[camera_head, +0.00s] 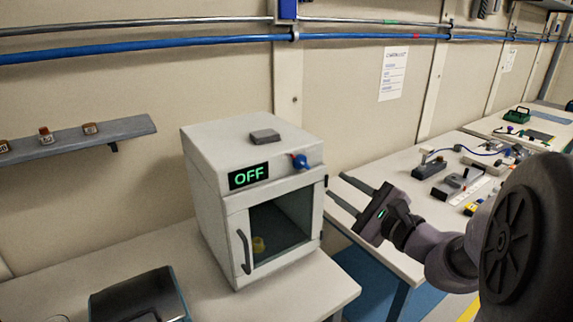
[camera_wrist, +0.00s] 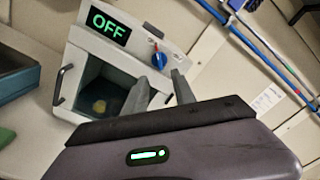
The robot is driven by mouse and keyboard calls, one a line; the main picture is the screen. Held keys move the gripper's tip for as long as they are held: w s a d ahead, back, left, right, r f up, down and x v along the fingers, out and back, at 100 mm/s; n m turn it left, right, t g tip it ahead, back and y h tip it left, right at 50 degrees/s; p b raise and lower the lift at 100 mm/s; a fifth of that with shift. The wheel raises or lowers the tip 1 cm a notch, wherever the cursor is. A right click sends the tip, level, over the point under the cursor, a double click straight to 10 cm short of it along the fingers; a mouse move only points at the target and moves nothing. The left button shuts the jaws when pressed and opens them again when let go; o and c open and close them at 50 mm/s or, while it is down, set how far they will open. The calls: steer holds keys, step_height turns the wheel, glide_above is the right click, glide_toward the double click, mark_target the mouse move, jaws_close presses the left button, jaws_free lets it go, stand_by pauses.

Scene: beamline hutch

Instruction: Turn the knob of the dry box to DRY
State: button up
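The dry box (camera_head: 215,200) is a white cabinet on the table, with a dark window in its front and a handle at the left. Its display (camera_head: 248,176) reads OFF in green. The blue knob (camera_head: 299,161) is on the upper right of its front panel; it also shows in the wrist view (camera_wrist: 158,59). The knob's markings are too small to read. My gripper (camera_head: 335,188) is to the right of the box, its two fingers apart with nothing between them. In the wrist view the fingers (camera_wrist: 158,73) point toward the knob, apparently short of it.
A small yellow object (camera_head: 258,244) is inside the box, and a grey block (camera_head: 265,136) lies on top. A dark open bin (camera_head: 140,296) stands at the front left. A second table (camera_head: 385,190) with several devices is at the right. A wall shelf (camera_head: 75,138) holds small jars.

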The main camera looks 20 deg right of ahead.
mark_target(304, 165)
steer(key=b+x, duration=0.1)
steer(key=x, duration=1.1)
steer(key=shift+w+a, duration=0.2)
steer(key=shift+w, duration=0.1)
jaws_close()
